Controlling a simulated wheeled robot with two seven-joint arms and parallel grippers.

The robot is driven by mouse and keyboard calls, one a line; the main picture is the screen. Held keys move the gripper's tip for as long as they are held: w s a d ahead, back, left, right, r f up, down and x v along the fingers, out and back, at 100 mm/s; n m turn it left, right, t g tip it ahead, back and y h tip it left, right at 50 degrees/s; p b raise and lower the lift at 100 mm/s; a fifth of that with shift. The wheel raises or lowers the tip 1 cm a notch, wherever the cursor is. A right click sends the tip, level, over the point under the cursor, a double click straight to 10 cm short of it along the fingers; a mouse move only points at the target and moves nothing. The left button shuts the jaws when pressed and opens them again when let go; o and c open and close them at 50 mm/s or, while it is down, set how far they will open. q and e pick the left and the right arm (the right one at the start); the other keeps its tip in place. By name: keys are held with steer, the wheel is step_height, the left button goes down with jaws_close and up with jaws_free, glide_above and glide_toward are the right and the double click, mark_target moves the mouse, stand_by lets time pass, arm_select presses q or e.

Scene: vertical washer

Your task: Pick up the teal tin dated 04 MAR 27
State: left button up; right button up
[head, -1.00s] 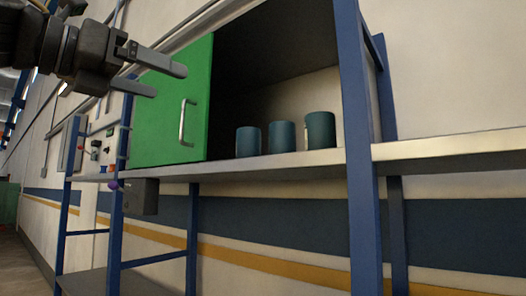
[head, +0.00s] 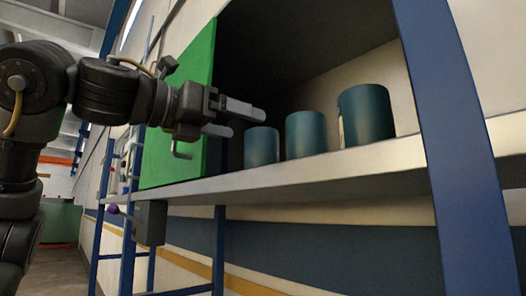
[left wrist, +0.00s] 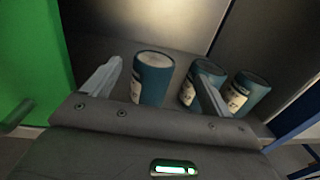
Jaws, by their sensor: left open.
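Three teal tins stand upright in a row on the shelf: a left tin (head: 261,147), a middle tin (head: 305,135) and a right tin (head: 366,116). My left gripper (head: 243,121) is open and empty, just left of the left tin in the head view. In the left wrist view, the left tin (left wrist: 152,80) shows between the fingers (left wrist: 158,72). The right finger overlaps part of the middle tin (left wrist: 207,72); the right tin (left wrist: 245,92) is beyond it. Pale labels show there, but their dates are too small to read. My right gripper is not in view.
The tins stand in a dark open compartment with a green door (head: 185,95) swung open at its left. A blue post (head: 455,140) rises at the right. The pale shelf (head: 300,172) has a front edge below the tins.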

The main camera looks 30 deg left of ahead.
mark_target(262, 133)
arm_select(q)
steer(key=w, duration=0.2)
steer(key=shift+w+d+f, duration=0.15)
steer(key=shift+w+d, duration=0.1)
steer(key=shift+w, duration=0.05)
steer(key=shift+d, duration=0.1)
steer(key=shift+s+r, duration=0.2)
steer(key=shift+s, duration=0.2)
steer(key=shift+w+r+p, duration=0.1)
steer(key=shift+w+p, duration=0.05)
steer(key=shift+p, duration=0.3)
steer(key=x, duration=0.1)
steer(key=p+x, duration=0.1)
steer(key=x, duration=0.2)
steer(key=shift+w+a+f, duration=0.2)
steer(key=shift+w+f, duration=0.1)
steer(key=shift+w, duration=0.2)
steer(key=shift+w+d, duration=0.15)
steer(key=shift+w, duration=0.1)
steer(key=shift+s, duration=0.4)
steer(key=shift+c, duration=0.4)
steer(key=shift+w, duration=0.2)
steer(key=c, duration=0.7)
steer(key=shift+s, duration=0.1)
steer(key=c, duration=0.4)
steer(key=shift+c, duration=0.2)
arm_select(e)
steer(key=w+r, duration=0.2)
steer(key=shift+w+r, duration=0.35)
